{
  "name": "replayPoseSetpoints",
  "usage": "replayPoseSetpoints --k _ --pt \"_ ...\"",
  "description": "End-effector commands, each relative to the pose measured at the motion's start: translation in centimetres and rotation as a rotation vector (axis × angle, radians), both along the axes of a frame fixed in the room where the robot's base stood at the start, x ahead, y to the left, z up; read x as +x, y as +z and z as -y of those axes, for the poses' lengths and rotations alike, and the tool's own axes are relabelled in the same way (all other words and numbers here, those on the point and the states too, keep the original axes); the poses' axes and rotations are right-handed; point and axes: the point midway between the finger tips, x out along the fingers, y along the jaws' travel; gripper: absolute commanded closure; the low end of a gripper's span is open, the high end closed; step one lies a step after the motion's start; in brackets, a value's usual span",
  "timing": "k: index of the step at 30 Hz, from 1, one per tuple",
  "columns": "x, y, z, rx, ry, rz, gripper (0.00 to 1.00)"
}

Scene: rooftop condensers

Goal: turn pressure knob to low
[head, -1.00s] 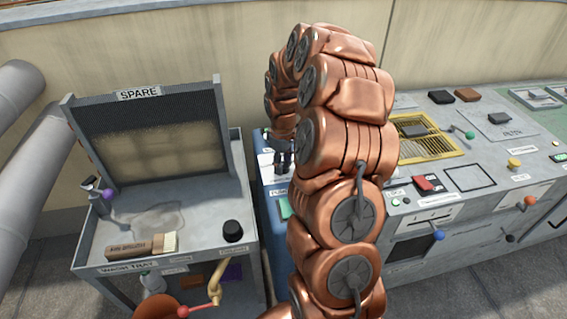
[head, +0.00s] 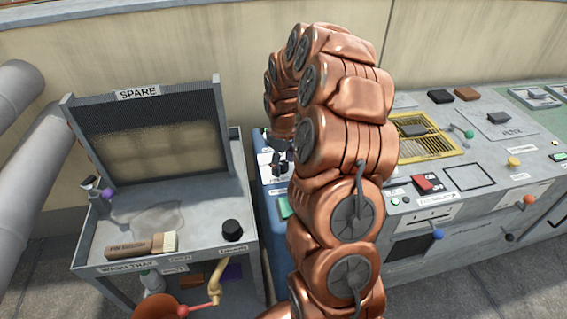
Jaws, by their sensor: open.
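A round black knob (head: 232,230) stands on the front right corner of the grey wash tray bench. A small label (head: 232,247) sits on the edge below it, too small to read surely. The knob's pointer direction cannot be made out. My gripper (head: 278,165) is at the end of my copper-coloured arm, behind and to the right of the knob, over the blue unit. Its dark fingers are small and partly hidden by my arm. It is open, apart from the knob, and I see nothing held in it.
A wooden brush (head: 140,246) lies on the tray left of the knob. A mesh panel marked SPARE (head: 155,130) stands behind. A purple-knobbed tap (head: 104,194) is at the left. A grey control bench (head: 450,205) with switches is at the right. Space above the tray is clear.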

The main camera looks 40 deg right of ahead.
Motion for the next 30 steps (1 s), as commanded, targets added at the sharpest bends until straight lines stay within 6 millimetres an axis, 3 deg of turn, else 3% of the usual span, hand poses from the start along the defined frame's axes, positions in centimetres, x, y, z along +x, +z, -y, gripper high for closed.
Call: replayPoseSetpoints --k 8,21,30 --pt "0.2 2.1 0.0 -0.002 0.001 0.006 0.33" --pt "0.0 10.0 0.0 -0.001 0.001 0.003 0.33" --pt "-0.1 12.0 0.0 0.000 0.000 0.000 0.33"
